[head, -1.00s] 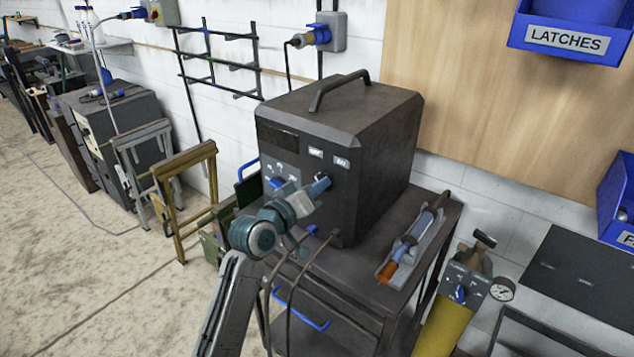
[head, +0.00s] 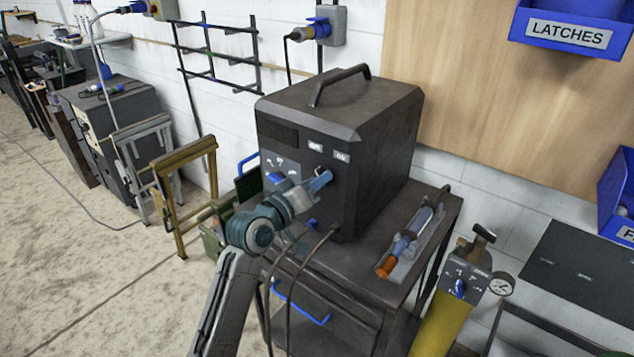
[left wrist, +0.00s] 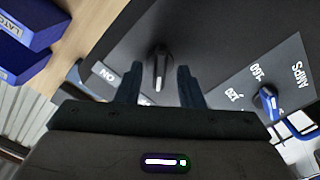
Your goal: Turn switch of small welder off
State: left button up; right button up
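The small welder (head: 385,150) is a dark grey box with a top handle, standing on a cart. Its front has two white labels and a black rotary switch (left wrist: 160,66) with a pale line along its grip. In the left wrist view the switch stands upright in the picture, near the "ON" label (left wrist: 105,72). My left gripper (head: 322,180) is at the welder's front. Its two fingers (left wrist: 160,88) are apart, one on each side of the switch, with gaps visible. My right gripper is not in view.
A blue amps knob (left wrist: 266,104) sits beside the switch. Cables hang from the welder's front. A torch (head: 408,245) lies on the cart top (head: 440,212) to the right. A yellow gas cylinder (head: 442,322) with a gauge stands at the cart's right.

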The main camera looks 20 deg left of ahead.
pick_arm(q)
jog(key=b+v, duration=0.2)
jog(key=v, duration=0.8)
jog(key=shift+b, duration=0.3)
jog(key=w+a+f+n+g+y, duration=0.1)
jog(key=w+a+f+g+y, duration=0.15)
jog(key=f, duration=0.95)
jog(key=w+a+f+g+y, duration=0.15)
jog(key=a+f, duration=0.25)
jog(key=f, duration=0.8)
jog(key=s+a+f+g+y, duration=0.15)
jog(key=s+f, duration=0.35)
jog(key=f, duration=0.6)
jog(key=s+a+f+m+g, duration=0.15)
jog(key=s+f, duration=0.35)
jog(key=f, duration=0.7)
jog(key=s+a+f+g+y, duration=0.15)
jog(key=s+f, duration=0.35)
jog(key=f, duration=0.6)
jog(key=s+d+f+m+g, duration=0.1)
jog(key=s+f, duration=0.5)
jog(key=s, duration=0.6)
jog(key=s+d+f+m+g, duration=0.1)
jog(key=s+f+g, duration=0.3)
jog(key=s+f, duration=0.3)
jog(key=s+d+f+m+g, duration=0.1)
jog(key=s+f, duration=0.6)
jog(key=s, duration=1.1)
jog(key=shift+m+g, duration=0.55)
jog(key=shift+g, duration=0.1)
